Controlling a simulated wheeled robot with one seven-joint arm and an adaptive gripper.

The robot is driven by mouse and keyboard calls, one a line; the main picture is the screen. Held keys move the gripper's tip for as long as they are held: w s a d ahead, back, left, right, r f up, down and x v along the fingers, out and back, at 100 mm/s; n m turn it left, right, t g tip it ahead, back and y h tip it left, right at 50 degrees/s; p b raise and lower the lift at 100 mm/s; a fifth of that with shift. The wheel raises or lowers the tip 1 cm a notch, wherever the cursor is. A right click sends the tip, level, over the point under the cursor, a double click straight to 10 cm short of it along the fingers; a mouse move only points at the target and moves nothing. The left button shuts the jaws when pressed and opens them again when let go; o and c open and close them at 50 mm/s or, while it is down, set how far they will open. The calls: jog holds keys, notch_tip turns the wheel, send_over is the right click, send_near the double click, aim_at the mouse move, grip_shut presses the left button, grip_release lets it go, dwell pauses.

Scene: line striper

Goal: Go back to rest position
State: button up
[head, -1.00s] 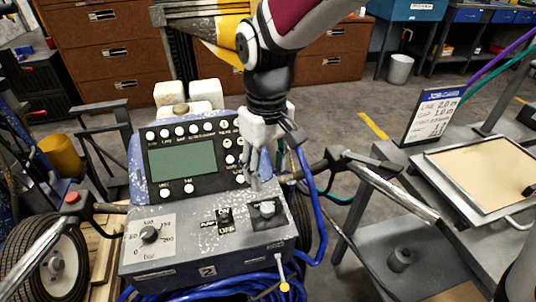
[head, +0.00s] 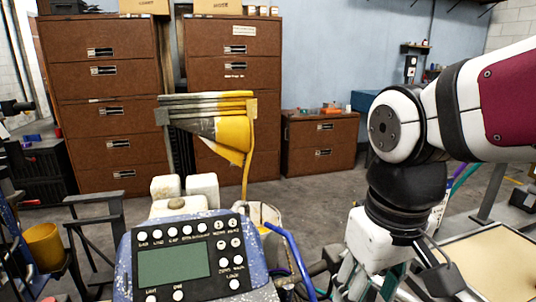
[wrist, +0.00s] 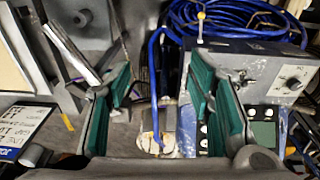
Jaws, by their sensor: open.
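My gripper (head: 372,288) hangs at the lower right of the head view, with its fingers cut off by the bottom edge. In the wrist view my gripper (wrist: 162,88) is open, its green-lined fingers spread wide with nothing held between them. The line striper's blue control panel (head: 228,276), with a green screen and white buttons, stands left of my gripper in the head view, apart from it. In the wrist view the striper's grey control box (wrist: 240,62) with a knob lies behind and right of the right finger.
Brown drawer cabinets (head: 100,120) stand at the back. A yellow and grey funnel-like piece (head: 225,125) is in front of them. Blue hose (wrist: 215,18) lies coiled by the control box. A tray table (head: 490,265) is at the right. Grey floor is open behind the striper.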

jog(key=s+d+m, duration=0.4)
jog(key=s+d, duration=0.2)
jog(key=s, duration=0.6)
notch_tip(320, 180, up, 13)
jog(key=t+p, duration=0.3)
jog(key=p, duration=0.9)
jog(key=shift+w+r+n, duration=0.15)
jog(key=shift+w+n, duration=0.15)
jog(key=shift+w, duration=0.05)
jog(key=shift+a, duration=0.1)
